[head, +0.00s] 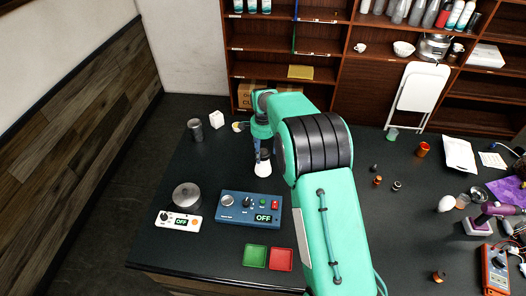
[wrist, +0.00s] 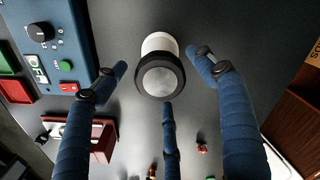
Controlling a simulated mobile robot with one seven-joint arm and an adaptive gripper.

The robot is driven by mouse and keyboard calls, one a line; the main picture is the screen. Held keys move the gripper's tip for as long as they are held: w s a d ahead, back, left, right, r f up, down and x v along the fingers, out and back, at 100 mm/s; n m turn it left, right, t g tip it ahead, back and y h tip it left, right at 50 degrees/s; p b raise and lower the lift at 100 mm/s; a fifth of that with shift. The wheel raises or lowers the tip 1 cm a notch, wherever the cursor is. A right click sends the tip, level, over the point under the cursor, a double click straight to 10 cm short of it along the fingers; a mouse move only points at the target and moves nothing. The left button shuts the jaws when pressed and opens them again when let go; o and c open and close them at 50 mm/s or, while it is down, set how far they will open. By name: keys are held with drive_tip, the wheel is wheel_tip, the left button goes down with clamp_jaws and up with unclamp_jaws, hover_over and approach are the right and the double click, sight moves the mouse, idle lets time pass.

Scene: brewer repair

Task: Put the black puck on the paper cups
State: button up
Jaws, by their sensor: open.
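In the wrist view a round black piece with a grey face (wrist: 160,77), which looks like the black puck, lies over the end of a white cylinder (wrist: 160,42), apparently the paper cups. It seems to sit on them, though I cannot see the contact clearly. In the head view the white cups (head: 262,169) stand upright on the dark table, with a dark part above them. My gripper (wrist: 159,74) is open, its three blue fingers spread around the black piece with gaps visible. In the head view my gripper (head: 263,148) is above the cups, partly hiding them.
A blue control box (head: 248,209) reading OFF stands in front of the cups. A white scale (head: 177,222) with a metal pot (head: 187,195) is at the left. Green (head: 255,256) and red (head: 281,259) trays lie near the front edge. A metal cup (head: 195,129) stands behind left.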

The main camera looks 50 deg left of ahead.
sight(263, 151)
drive_tip(key=shift+r, duration=0.15)
wheel_tip(263, 151, up, 12)
drive_tip(key=b, duration=0.1)
drive_tip(key=shift+b, duration=0.3)
idle(0.8)
idle(0.4)
